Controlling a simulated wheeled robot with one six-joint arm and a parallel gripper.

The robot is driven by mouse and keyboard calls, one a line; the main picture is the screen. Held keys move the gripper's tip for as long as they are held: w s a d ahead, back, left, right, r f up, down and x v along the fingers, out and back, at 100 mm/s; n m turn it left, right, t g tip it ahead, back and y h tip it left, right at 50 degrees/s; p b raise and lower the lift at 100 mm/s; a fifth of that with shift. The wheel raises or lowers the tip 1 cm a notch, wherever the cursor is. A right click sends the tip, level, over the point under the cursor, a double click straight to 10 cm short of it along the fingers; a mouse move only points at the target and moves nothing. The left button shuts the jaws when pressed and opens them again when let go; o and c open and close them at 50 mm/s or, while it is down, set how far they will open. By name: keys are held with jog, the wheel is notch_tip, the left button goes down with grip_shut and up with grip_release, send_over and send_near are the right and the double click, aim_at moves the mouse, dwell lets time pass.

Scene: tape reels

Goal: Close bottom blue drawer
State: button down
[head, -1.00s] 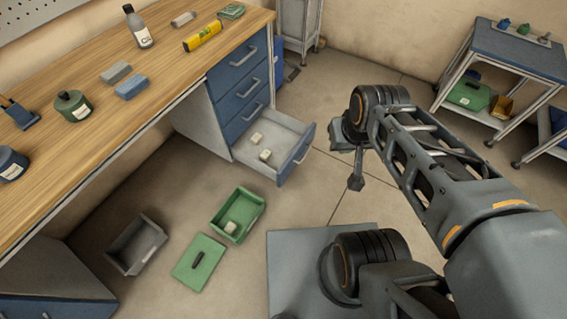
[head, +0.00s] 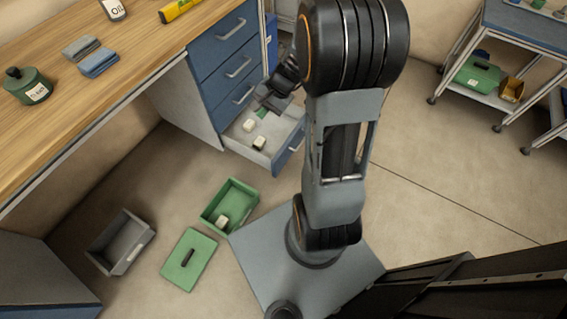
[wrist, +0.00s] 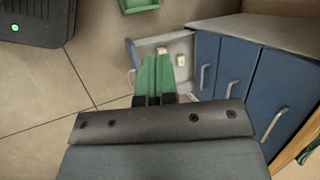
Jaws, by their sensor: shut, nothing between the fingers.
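The bottom blue drawer (head: 289,150) of the cabinet under the workbench stands pulled out in the head view. Its light inner tray holds two whitish blocks (head: 259,143). Its blue front (wrist: 131,55) also shows in the wrist view, at the left end of the open tray. My gripper (head: 261,113) has green fingers and hangs at the back of the open drawer in the head view, partly hidden by my arm. In the wrist view the fingers (wrist: 155,62) are together and empty, overlapping the drawer's near side. I cannot tell whether they touch it.
The closed blue drawers (head: 228,70) sit above the open one. A green bin (head: 230,205), a green lid (head: 189,260) and a grey bin (head: 122,243) lie on the floor to the left. A blue-topped trolley (head: 520,30) stands at the right. Floor right of the drawer is clear.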

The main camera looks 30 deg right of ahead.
jog(key=d+f+m+t+b, duration=0.2)
jog(key=d+f+m+b, duration=0.3)
jog(key=f, duration=1)
jog(key=d+f+m+t+b, duration=0.25)
jog(key=d+f+m, duration=0.5)
jog(key=f, duration=0.75)
jog(key=d+f+m+t+b, duration=0.2)
jog(key=d+f+m+b, duration=0.4)
jog(key=f, duration=0.8)
jog(key=b, duration=0.2)
send_near(281, 156)
jog(key=shift+m+g+h, duration=0.25)
jog(key=shift+m+h, duration=0.05)
jog(key=shift+m, duration=0.15)
jog(key=x, duration=0.5)
jog(key=shift+s+a+f, duration=0.15)
jog(key=shift+a+f, duration=0.05)
jog(key=shift+f, duration=0.3)
jog(key=shift+w+a, duration=0.4)
jog(key=shift+w, duration=0.35)
